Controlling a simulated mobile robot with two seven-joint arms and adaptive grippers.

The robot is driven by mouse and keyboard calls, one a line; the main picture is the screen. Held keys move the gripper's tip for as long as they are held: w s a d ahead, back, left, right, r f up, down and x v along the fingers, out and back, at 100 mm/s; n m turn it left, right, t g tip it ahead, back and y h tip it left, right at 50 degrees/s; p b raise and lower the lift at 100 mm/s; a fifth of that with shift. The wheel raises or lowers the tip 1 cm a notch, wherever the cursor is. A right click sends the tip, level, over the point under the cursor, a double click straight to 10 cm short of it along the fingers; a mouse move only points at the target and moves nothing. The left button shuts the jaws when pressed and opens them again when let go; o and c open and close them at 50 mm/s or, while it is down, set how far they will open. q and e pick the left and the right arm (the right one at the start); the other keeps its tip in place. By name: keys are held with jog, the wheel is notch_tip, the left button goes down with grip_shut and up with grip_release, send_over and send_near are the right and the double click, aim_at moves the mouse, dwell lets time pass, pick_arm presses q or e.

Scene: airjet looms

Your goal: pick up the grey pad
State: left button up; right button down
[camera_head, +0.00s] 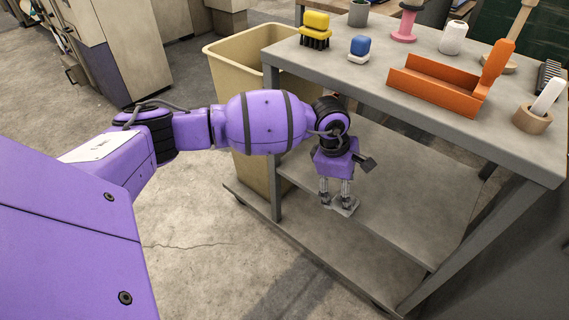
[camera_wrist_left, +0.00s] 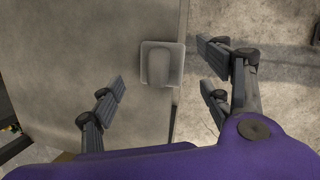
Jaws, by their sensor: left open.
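The grey pad (camera_wrist_left: 160,64) is a small pale square block with a rounded raised grip on top. It lies on the cart's lower shelf (camera_head: 405,210), close to the shelf's edge. In the head view the pad (camera_head: 346,209) shows partly, just below my left gripper (camera_head: 336,196), which points down over it. In the wrist view my left gripper (camera_wrist_left: 163,92) is open, with the pad between its spread fingers in the picture. I cannot tell whether any finger touches it. My right gripper is in neither view.
The cart's top (camera_head: 365,80) is above and behind my left arm's end. A tan bin (camera_head: 225,75) stands left of the cart. The lower shelf's right part is clear.

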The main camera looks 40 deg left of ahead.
pick_arm(q)
jog(key=b+x, duration=0.1)
jog(key=x, duration=0.3)
jog(key=shift+w+d+f, duration=0.1)
jog(key=shift+f, duration=0.1)
jog(key=shift+r, duration=0.1)
jog(key=c, duration=1)
